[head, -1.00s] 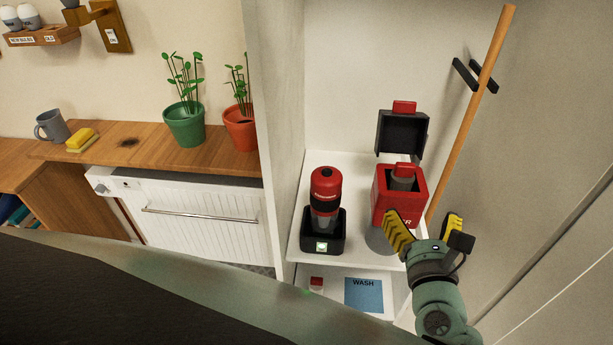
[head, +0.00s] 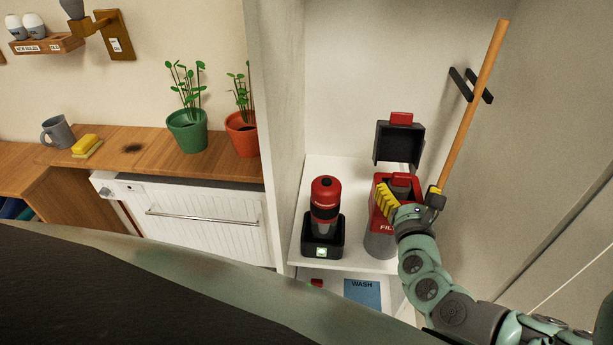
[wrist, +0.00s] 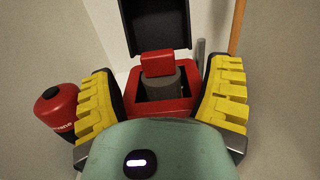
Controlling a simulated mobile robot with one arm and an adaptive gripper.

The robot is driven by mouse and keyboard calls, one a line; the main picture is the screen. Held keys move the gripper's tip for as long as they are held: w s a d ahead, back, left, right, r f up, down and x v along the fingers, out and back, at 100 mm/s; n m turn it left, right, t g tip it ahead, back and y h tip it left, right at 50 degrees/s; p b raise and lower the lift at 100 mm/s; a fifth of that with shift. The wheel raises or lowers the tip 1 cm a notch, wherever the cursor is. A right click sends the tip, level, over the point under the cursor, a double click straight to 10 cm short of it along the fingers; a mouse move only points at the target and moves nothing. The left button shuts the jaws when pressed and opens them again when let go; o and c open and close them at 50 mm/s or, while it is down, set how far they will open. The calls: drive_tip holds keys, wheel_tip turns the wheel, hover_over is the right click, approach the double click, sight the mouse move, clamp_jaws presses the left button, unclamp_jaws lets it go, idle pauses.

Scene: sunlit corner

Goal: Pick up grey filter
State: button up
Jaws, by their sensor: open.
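The grey filter (wrist: 162,84) is a grey cylinder with a red grip on top. It sits upright in an open red box (wrist: 147,106), whose dark lid is tipped up behind. In the head view the red grip (head: 402,178) shows above the red box (head: 377,190); the filter's lower part is hidden. My gripper (head: 411,195) is open and empty, with yellow padded fingers. In the wrist view my gripper (wrist: 165,70) has one finger on each side of the filter, apart from it. I cannot tell its exact height over the box.
A red-and-black vacuum (head: 326,205) stands in a black dock on the same white shelf, left of the box. A wooden pole (head: 473,105) leans at the right wall. A blue WASH panel (head: 362,292) lies below.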

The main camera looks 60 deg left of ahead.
sight(403, 178)
drive_tip(key=shift+w+a+r+p, duration=0.15)
drive_tip(key=shift+w+a+p, duration=0.2)
drive_tip(key=shift+a, duration=0.35)
drive_tip(key=shift+f+p+x, duration=0.2)
drive_tip(key=shift+p+x, duration=0.25)
drive_tip(key=shift+x, duration=1.2)
drive_tip(key=shift+c, duration=0.2)
drive_tip(key=c, duration=1.2)
drive_tip(key=shift+c, duration=0.2)
